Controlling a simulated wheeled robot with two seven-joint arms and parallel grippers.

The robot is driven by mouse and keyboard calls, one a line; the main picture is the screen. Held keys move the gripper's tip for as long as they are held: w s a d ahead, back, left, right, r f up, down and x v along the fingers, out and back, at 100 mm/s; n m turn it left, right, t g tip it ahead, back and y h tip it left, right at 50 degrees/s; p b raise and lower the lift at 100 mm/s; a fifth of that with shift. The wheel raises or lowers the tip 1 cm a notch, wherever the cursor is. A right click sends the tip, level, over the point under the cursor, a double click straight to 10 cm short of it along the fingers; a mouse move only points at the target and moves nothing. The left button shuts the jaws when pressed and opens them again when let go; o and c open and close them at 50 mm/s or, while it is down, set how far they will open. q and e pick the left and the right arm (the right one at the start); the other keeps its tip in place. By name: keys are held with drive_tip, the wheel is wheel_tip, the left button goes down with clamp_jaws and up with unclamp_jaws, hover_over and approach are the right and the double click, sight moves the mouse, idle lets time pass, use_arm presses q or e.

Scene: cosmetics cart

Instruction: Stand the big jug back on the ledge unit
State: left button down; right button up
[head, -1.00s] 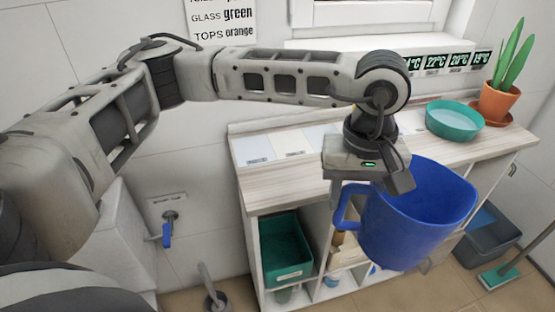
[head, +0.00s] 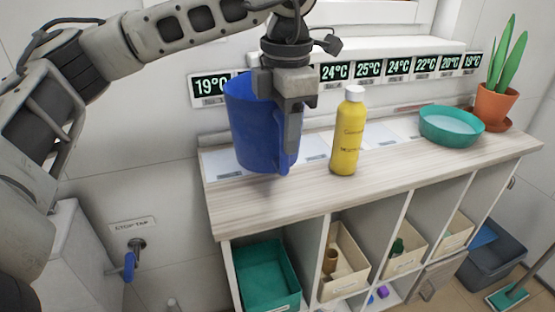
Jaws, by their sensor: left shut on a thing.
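The big blue jug (head: 254,130) is upright in the head view, over the left end of the wooden-topped ledge unit (head: 242,207). My left gripper (head: 292,135) points down and is shut on the jug's handle side, at the jug's right. I cannot tell whether the jug's base touches the top or hangs just above it. The jug hides part of the back wall labels and some pale cards on the top. My right gripper is out of view.
A yellow bottle (head: 347,134) with a white cap stands right of the jug. A teal bowl (head: 451,127) and a potted plant (head: 496,103) stand farther right. Bare wood runs along the front. Bins, including a green one (head: 267,277), fill the cubbies below.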

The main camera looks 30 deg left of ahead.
use_arm(q)
drive_tip(key=shift+f, duration=2.8)
drive_tip(key=c, duration=0.7)
unclamp_jaws()
drive_tip(key=shift+c, duration=0.2)
